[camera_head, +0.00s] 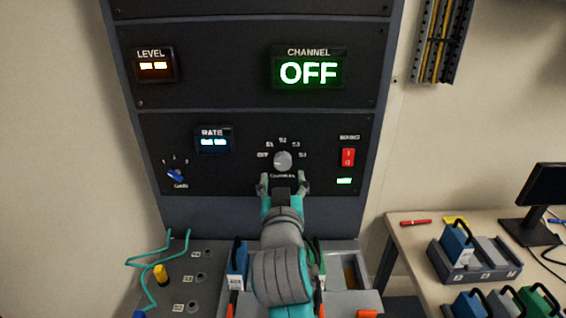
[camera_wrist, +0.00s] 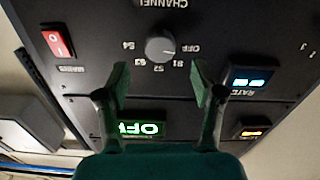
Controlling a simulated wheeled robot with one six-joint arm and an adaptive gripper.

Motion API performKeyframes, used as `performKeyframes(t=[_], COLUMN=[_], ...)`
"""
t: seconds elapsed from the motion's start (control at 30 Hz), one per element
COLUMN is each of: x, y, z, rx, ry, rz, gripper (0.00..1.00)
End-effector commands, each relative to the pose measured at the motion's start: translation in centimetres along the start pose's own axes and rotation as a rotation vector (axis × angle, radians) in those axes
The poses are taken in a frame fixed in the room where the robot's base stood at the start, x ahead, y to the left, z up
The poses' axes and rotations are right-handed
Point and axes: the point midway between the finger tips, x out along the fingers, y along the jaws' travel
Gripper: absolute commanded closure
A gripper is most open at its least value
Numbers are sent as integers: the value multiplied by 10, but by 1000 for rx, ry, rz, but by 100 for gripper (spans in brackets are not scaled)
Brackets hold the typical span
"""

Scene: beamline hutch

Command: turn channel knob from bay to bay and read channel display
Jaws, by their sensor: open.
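The channel knob (camera_head: 283,160) is a round grey knob on the lower black panel, ringed by the marks OFF, S1, S2, S3 and S4. It also shows in the wrist view (camera_wrist: 160,48), where the picture is upside down. The channel display (camera_head: 308,72) above it reads OFF in green; part of it shows in the wrist view (camera_wrist: 142,128). My gripper (camera_head: 284,182) is open just below the knob in the head view. In the wrist view its two fingers (camera_wrist: 160,82) stand apart on either side, with the knob beyond their tips. I see no contact.
A red switch (camera_head: 348,157) sits right of the knob, and a blue selector (camera_head: 176,176) at lower left. The rate display (camera_head: 213,142) and level display (camera_head: 154,66) are lit. A side table (camera_head: 408,236) with blue and grey modules stands at right.

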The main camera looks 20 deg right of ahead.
Motion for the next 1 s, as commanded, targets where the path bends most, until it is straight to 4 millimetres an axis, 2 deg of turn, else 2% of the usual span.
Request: performKeyframes(t=[0.03, 0.2, 0.4, 0.6, 0.83, 0.87, 1.0], x=[11, 40, 64, 72, 73, 73, 73], y=[1, 1, 0, 0, 0, 0, 0], z=[0, 0, 0, 0, 0, 0, 0], rx=[-1, -1, 0, -1, 0, 0, 0], ry=[-1, -1, 0, 0, 0, 0, 0], rz=[3, 3, 1, 0, 0, 0, 0], gripper=[33, 33, 33, 33, 33, 38, 73])
